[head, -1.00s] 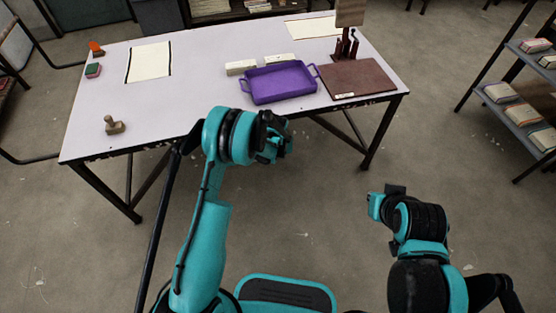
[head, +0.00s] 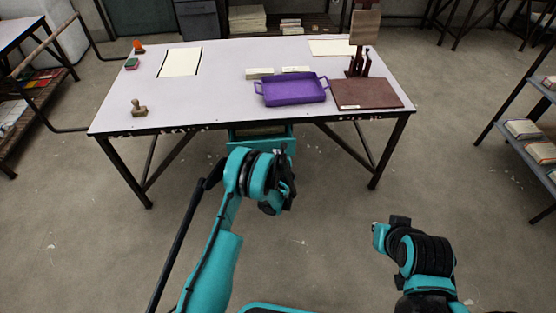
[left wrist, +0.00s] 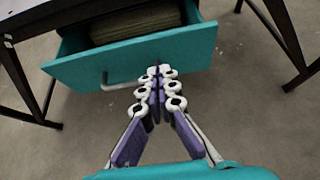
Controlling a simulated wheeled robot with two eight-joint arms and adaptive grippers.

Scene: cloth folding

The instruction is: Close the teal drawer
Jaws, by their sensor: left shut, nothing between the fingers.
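The teal drawer (head: 262,136) sticks out from under the table's front edge, partly behind my left arm in the head view. In the left wrist view the drawer's teal front (left wrist: 190,54) has a pale bar handle (left wrist: 118,84), and a brownish stack (left wrist: 135,22) lies inside. My left gripper (left wrist: 160,75) is shut and empty, its tips in front of the drawer front, just right of the handle. I cannot tell whether they touch it. My left gripper (head: 285,190) also shows in the head view. My right gripper (head: 382,234) is lower right, away from the drawer, its fingers not clear.
The table (head: 215,85) holds a purple tray (head: 290,90), a dark red board (head: 366,94), a stamp (head: 138,107) and paper sheets. Its dark legs (head: 385,150) stand on both sides. A shelf (head: 530,150) stands at the right. The floor in front is open.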

